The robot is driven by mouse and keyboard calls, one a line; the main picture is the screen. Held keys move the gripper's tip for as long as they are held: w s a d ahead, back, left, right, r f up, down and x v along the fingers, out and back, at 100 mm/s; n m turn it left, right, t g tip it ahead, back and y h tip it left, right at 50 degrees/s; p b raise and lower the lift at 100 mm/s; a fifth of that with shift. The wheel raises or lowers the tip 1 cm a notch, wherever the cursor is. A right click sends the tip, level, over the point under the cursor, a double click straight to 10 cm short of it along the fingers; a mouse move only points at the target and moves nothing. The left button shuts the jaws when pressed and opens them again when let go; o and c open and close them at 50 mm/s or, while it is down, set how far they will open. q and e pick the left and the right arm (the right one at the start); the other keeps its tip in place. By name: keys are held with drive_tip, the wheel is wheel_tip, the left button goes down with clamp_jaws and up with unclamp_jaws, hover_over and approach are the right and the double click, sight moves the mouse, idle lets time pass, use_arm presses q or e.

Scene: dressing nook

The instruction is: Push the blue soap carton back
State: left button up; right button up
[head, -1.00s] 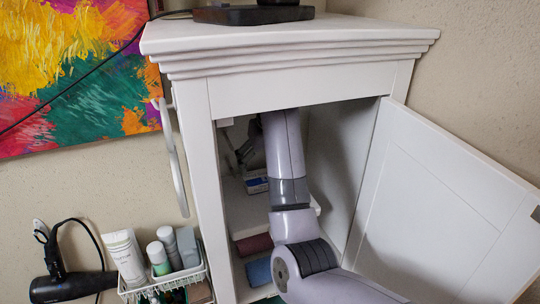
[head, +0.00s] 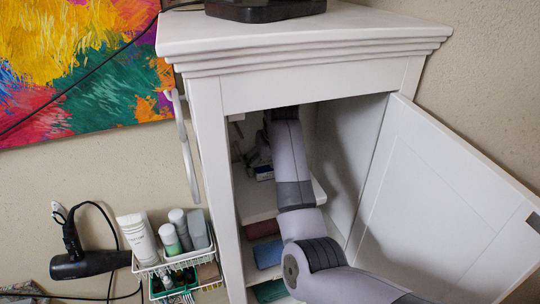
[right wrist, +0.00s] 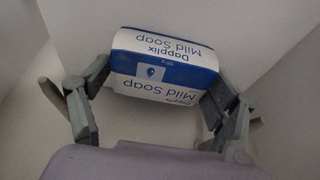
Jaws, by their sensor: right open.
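The blue and white soap carton (head: 264,173) sits on the upper shelf (head: 252,203) inside the white cabinet, partly hidden by my right arm in the head view. In the right wrist view the carton (right wrist: 165,62) shows its blue band and "Mild Soap" lettering, upside down. My right gripper (right wrist: 155,84) is open, with one finger near each end of the carton. Whether the fingers or palm touch it is hard to tell. In the head view the gripper (head: 250,155) is small and dark inside the cabinet. My left gripper is not in view.
The cabinet door (head: 445,205) stands open on the right. Rolled towels (head: 267,253) lie on the shelves below. A wire basket (head: 180,258) with bottles and a hair dryer (head: 90,265) hang at the left. Cabinet walls are close around my arm.

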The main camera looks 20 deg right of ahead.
drive_tip(key=shift+f, duration=0.1)
drive_tip(key=shift+c, duration=0.4)
drive_tip(key=c, duration=0.8)
drive_tip(key=shift+w, duration=0.2)
